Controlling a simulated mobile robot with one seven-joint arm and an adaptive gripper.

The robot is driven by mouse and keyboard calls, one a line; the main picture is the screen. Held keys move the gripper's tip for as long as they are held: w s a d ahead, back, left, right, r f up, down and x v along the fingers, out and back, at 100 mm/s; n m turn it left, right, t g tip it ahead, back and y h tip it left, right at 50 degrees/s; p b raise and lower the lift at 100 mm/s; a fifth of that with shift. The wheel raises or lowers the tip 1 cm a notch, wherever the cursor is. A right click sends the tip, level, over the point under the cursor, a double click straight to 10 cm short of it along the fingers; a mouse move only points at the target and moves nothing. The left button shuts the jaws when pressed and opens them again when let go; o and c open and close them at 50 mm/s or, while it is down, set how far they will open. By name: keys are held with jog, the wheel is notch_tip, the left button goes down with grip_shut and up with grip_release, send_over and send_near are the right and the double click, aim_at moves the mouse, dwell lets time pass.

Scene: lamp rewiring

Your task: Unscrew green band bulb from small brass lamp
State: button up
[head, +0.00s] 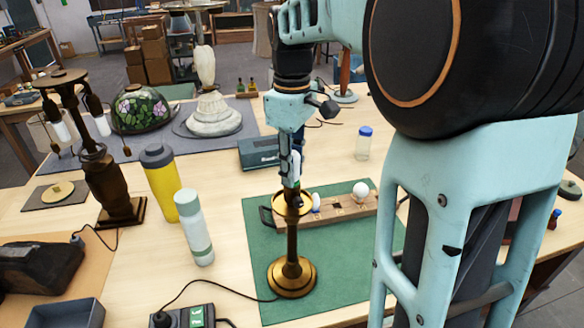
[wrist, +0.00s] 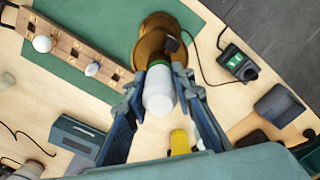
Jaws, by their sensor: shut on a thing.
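The small brass lamp (head: 291,245) stands upright on the green mat, its round base near the mat's left side. My gripper (head: 291,183) points down over the lamp's top and is shut on the green band bulb (head: 297,165). In the wrist view my gripper (wrist: 160,84) has a finger on each side of the white bulb (wrist: 158,97), with a green tint at its far end. The brass lamp (wrist: 155,38) lies directly behind the bulb there. The bulb's lower end and the socket are hidden, so I cannot tell how they meet.
A wooden rack (head: 340,206) with a round white bulb (head: 361,190) and another bulb (head: 316,203) stands right of the lamp. A pale bottle (head: 194,230) and a yellow bottle (head: 162,180) stand left. A black box with a green display (head: 195,317) and cable lies in front.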

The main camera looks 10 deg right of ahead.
jog(key=n, duration=0.7)
jog(key=shift+c, duration=0.2)
jog(key=shift+n, duration=0.5)
jog(key=n, duration=0.5)
jog(key=shift+n, duration=1.5)
jog(key=n, duration=0.2)
jog(key=shift+n, duration=0.4)
jog(key=n, duration=0.5)
jog(key=shift+r, duration=0.1)
